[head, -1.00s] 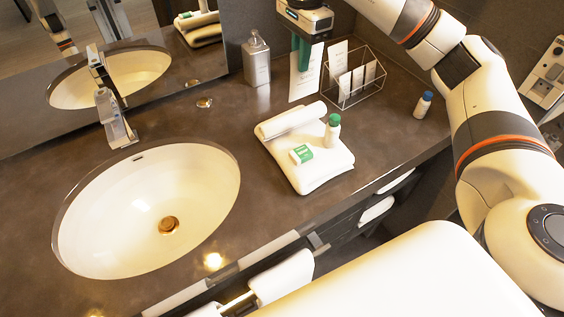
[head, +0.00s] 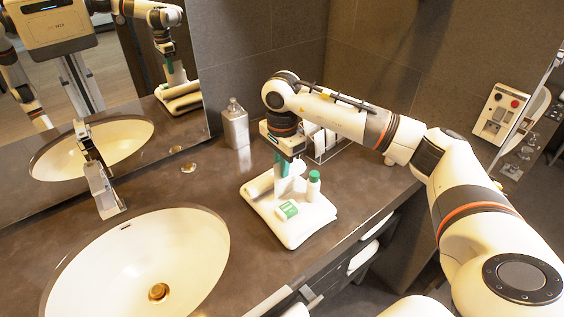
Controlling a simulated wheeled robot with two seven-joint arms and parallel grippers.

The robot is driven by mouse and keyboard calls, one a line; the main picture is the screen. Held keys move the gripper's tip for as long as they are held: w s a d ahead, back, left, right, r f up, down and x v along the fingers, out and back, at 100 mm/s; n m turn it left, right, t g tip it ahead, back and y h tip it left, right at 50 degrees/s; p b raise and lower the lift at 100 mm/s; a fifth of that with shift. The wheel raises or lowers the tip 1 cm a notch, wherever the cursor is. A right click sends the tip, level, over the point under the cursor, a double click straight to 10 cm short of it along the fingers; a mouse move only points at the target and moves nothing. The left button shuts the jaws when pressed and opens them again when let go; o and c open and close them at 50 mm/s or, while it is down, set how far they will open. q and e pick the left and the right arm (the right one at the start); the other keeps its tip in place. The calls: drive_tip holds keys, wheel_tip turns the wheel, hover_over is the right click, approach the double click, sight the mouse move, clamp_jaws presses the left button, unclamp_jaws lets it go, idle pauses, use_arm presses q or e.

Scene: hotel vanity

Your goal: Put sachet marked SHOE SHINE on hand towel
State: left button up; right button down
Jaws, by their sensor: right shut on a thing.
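The hand towel (head: 290,236) is white and folded, lying on the dark counter. A rolled white cloth (head: 258,186), a small white and green box (head: 287,210) and a green-capped white bottle (head: 313,187) are on it. My right gripper (head: 284,168) is shut on a white sachet (head: 283,187), held upright at the towel's back part beside the roll. I cannot tell whether the sachet touches the towel, and its print is not readable. My left gripper is not directly in view.
A grey pump bottle (head: 236,125) stands behind the towel. A wire rack (head: 328,150) with white sachets is partly hidden behind my right arm. The sink (head: 140,265) and faucet (head: 98,180) are to the left. Bare counter lies between sink and towel.

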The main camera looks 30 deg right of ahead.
drive_tip(key=shift+f, duration=0.15)
drive_tip(key=shift+f+b, duration=0.1)
drive_tip(key=shift+b, duration=0.2)
drive_tip(key=c, duration=1.4)
unclamp_jaws()
drive_tip(key=shift+c, duration=0.2)
